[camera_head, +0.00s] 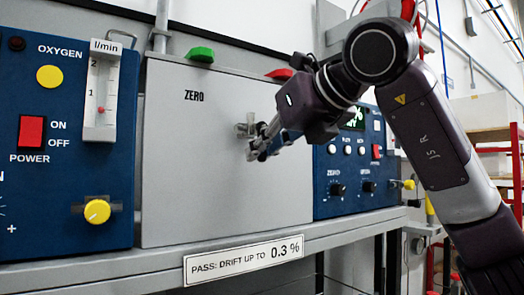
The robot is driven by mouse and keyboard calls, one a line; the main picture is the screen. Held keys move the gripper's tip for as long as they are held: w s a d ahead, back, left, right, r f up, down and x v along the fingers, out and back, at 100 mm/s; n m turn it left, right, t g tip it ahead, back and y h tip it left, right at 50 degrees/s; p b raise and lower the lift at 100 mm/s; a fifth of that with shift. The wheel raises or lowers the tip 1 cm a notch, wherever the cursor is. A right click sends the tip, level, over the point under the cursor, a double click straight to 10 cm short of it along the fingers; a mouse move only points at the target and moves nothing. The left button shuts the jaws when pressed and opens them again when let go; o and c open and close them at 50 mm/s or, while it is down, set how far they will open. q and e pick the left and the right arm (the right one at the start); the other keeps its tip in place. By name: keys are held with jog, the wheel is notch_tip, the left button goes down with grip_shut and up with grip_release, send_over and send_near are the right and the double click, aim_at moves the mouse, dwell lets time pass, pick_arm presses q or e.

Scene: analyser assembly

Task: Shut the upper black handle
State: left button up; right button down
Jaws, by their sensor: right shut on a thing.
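My right gripper (262,146) reaches in from the right, with its fingertips at a small metal fitting (243,129) on the front of the grey ZERO panel (200,185). Its fingers are shut on the handle at this fitting. They and the dark wrist hide most of the handle, so its colour and exact angle cannot be made out. No second, lower handle shows on the panel. My left gripper is not in view.
A blue oxygen unit (40,130) with a flowmeter (101,90) stands left of the panel. Another blue unit (345,200) with knobs stands right, partly behind my arm. Green (201,55) and red (280,74) tabs top the panel. A grey shelf edge (120,267) runs below.

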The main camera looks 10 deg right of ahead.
jog(key=c, duration=2)
grip_release()
jog(key=shift+o, duration=0.2)
jog(key=v, duration=1.2)
jog(key=shift+f, duration=0.15)
